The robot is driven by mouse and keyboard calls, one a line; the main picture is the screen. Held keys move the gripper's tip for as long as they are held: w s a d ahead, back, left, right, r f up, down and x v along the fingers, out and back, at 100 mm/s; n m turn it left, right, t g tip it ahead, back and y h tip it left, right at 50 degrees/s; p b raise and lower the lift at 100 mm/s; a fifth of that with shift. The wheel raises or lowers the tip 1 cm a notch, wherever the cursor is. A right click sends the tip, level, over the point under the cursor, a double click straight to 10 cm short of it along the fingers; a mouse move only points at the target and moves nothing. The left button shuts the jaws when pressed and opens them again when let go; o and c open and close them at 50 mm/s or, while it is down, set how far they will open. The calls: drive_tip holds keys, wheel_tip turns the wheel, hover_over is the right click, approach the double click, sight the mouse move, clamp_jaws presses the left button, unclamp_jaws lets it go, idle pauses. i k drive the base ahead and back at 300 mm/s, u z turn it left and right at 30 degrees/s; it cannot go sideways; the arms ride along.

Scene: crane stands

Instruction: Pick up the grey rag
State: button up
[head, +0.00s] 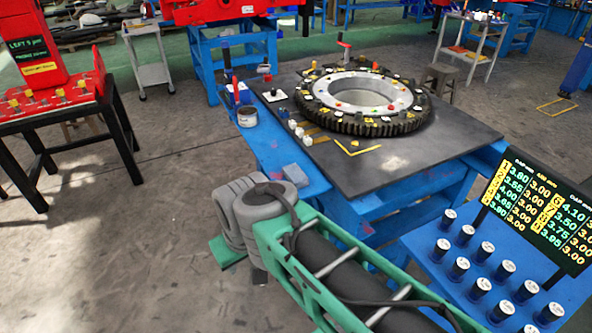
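A small grey lump (295,174) lies on the blue table at the front left corner, beside the dark top plate; it is the likeliest grey rag, but it is too small to make out its cloth. A green-framed arm with a black cylinder, which looks like mine, reaches in from the bottom right. It ends in bulky grey rounded parts, with a green piece and a dark piece low down where my gripper (243,260) seems to be. This end is in front of and left of the grey lump, apart from it in the picture. Its jaws cannot be made out.
A large black toothed ring (372,125) with small items on it stands on the dark plate. Cups and small blocks line the plate's left edge.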

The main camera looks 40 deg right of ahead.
sight(294, 174)
drive_tip(key=i, duration=1.5)
